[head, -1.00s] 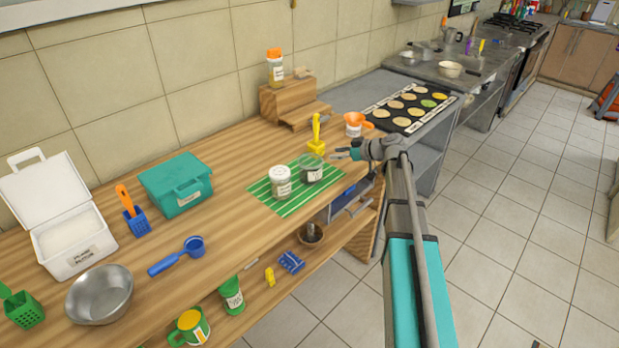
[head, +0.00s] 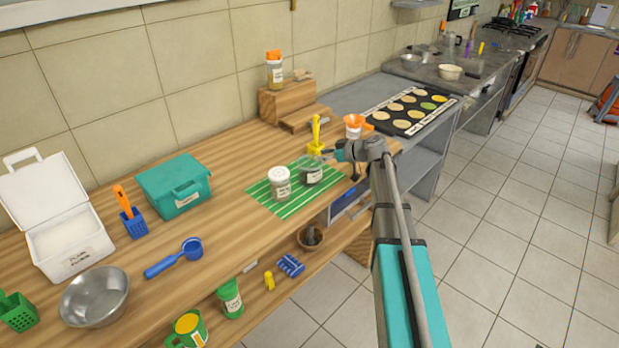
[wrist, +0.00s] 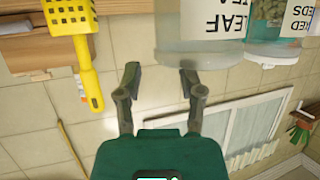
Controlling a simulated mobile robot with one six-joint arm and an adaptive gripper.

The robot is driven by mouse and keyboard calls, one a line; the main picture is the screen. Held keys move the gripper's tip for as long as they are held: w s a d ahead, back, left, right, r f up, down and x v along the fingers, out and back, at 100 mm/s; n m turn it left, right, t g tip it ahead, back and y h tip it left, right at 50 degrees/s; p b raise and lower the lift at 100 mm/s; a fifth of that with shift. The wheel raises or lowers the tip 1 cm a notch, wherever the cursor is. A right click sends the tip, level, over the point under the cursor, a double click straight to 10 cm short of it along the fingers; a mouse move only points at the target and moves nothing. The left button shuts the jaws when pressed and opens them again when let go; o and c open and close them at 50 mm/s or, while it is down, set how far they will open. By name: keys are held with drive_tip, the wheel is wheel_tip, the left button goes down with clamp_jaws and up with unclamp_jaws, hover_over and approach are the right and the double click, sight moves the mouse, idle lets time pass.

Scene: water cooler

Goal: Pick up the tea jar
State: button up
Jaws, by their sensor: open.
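The tea jar (head: 311,174), dark inside with a pale label, stands upright on the green striped mat (head: 262,194). In the wrist view, which is upside down, the jar labelled leaf tea (wrist: 212,25) is cut off by the top edge. My gripper (head: 328,156) is at the right of this jar, close to its top. The fingers (wrist: 160,75) are open with nothing between them. Contact with the jar cannot be told.
A white-lidded jar (head: 280,183) stands left of the tea jar; its seeds label (wrist: 292,20) shows partly. The counter left of the mat has free room.

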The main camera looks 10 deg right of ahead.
drive_tip(key=shift+x, duration=0.9)
clamp_jaws()
